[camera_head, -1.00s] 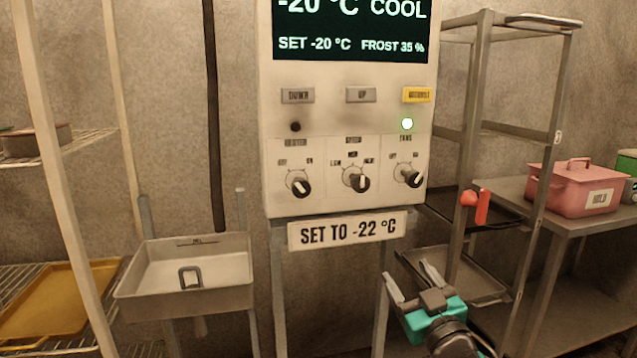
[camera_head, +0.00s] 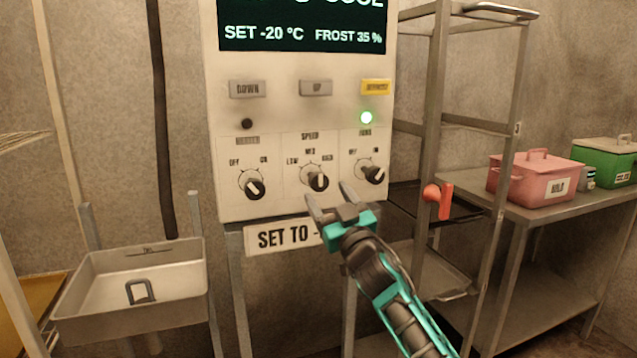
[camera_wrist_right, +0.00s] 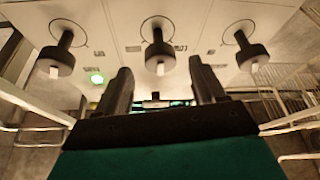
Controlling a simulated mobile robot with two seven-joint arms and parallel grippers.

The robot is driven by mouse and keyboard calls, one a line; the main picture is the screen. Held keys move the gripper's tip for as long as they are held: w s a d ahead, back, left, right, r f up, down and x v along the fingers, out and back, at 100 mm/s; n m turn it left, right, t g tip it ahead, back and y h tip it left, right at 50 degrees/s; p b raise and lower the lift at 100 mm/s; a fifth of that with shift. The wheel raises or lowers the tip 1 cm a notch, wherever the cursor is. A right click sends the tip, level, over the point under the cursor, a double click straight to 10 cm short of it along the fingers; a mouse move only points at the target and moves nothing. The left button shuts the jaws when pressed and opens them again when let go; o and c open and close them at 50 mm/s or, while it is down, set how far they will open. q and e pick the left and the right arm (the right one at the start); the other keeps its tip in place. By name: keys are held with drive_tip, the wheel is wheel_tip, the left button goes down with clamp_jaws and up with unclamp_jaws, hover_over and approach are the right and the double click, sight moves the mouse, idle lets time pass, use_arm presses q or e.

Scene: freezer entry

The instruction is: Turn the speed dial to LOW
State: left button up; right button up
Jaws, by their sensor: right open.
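The speed dial (camera_head: 318,181) is the middle of the three black knobs on the white control panel (camera_head: 290,205). LOW is printed at its left, MED above and HIGH at its right. The knob has a white mark; its exact setting is hard to tell. My right gripper (camera_head: 330,197) is open and empty, just below the dial in the head view, with its fingers pointing up toward the panel. In the right wrist view the speed dial (camera_wrist_right: 160,52) shows at the top middle, beyond the two open fingers (camera_wrist_right: 159,70). My left gripper is out of view.
A left knob (camera_head: 252,185) and a right knob (camera_head: 373,174) flank the speed dial. Above are several buttons and a lit green lamp (camera_head: 366,118). A sign (camera_head: 270,237) hangs below, partly hidden by my gripper. A metal rack (camera_head: 429,100) stands close at the right.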

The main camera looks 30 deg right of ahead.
sight(321, 186)
drive_tip(key=shift+x, duration=2.65)
drive_tip(key=c, duration=1)
